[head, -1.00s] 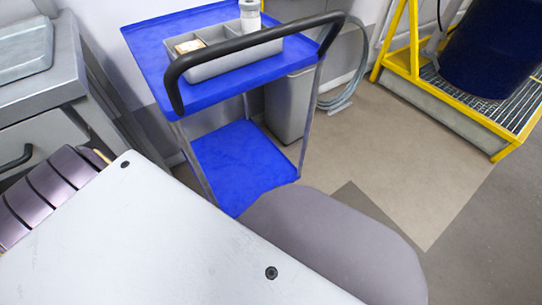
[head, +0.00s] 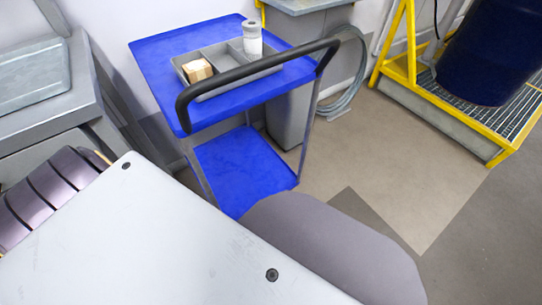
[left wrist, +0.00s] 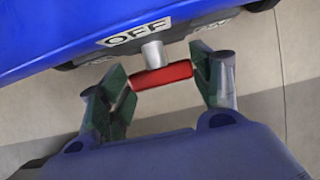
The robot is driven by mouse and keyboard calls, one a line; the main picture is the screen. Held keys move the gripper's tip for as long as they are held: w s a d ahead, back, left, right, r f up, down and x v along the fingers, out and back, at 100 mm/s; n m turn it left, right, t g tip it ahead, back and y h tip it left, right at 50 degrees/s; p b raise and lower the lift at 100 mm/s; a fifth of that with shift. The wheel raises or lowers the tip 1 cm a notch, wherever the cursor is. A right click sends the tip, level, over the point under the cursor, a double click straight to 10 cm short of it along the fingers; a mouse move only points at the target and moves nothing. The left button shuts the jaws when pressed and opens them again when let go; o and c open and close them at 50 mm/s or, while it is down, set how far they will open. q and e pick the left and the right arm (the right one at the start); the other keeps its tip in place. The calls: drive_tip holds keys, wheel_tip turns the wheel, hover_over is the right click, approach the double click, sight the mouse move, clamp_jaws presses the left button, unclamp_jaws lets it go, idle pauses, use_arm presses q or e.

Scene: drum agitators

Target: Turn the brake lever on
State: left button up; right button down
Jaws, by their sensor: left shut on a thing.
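The brake lever (left wrist: 163,75) has a red bar handle on a short pale metal stem. In the left wrist view it sticks out from the edge of a blue surface (left wrist: 60,28), below a white label reading OFF (left wrist: 134,32). My left gripper (left wrist: 159,68) has a finger at each end of the red bar and is shut on it. In the head view a blue cart (head: 160,65) with a black push handle (head: 262,66) stands at the upper middle. The lever and left gripper do not show there. My right gripper is in neither view.
A grey bench (head: 45,115) stands at left. A yellow-framed grate (head: 440,110) with a dark blue drum (head: 485,50) is at right. Floor between is clear.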

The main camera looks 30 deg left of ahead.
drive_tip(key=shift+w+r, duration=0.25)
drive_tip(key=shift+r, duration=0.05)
use_arm(q)
drive_tip(key=o, duration=1)
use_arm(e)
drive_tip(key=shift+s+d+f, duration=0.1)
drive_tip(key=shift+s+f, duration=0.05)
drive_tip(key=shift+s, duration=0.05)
use_arm(q)
drive_tip(key=shift+r, duration=0.1)
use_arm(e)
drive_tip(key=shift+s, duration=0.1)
use_arm(q)
drive_tip(key=shift+r, duration=0.1)
